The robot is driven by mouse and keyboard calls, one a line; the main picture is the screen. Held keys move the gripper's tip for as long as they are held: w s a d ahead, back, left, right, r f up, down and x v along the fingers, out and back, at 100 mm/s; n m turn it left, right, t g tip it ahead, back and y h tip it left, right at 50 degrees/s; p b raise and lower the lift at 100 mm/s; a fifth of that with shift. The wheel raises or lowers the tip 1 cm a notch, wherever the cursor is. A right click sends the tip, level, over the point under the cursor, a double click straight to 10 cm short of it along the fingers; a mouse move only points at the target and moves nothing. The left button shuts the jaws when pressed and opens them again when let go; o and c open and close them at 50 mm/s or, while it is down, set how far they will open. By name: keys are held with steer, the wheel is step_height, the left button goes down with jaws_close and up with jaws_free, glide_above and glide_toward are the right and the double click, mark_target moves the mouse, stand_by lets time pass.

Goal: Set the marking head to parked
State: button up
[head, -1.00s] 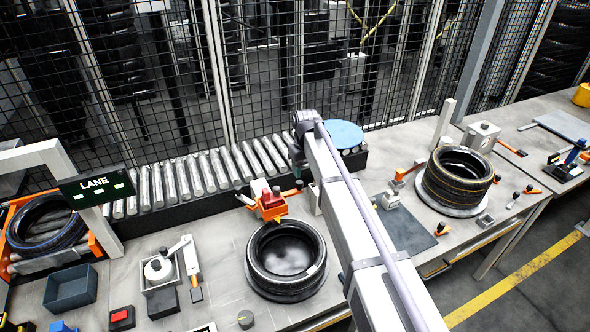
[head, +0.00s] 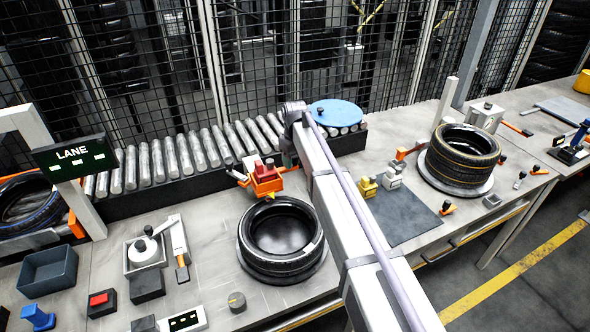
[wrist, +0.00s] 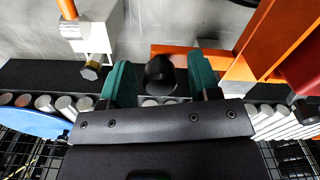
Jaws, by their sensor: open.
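The marking head (head: 265,178) is an orange and red unit behind the near tyre (head: 281,240), at the front edge of the roller conveyor. In the wrist view its orange body (wrist: 265,40) fills the upper right, with an orange bar reaching left. A black knob (wrist: 160,74) shows between my fingers, apparently at that bar's end; the exact joint is hidden. My gripper (wrist: 162,82) is open, one green finger on each side of the knob. I cannot tell whether either finger touches it. In the head view my gripper (head: 289,158) is just right of the marking head, partly hidden by my arm.
The roller conveyor (head: 185,155) runs behind, with a blue disc (head: 337,112) on its right end and a wire fence beyond. A second tyre (head: 462,155) lies right. The LANE sign (head: 75,156), a grey bin (head: 48,270) and a white-knobbed fixture (head: 146,252) are left.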

steer(key=shift+c, duration=0.5)
jaws_close()
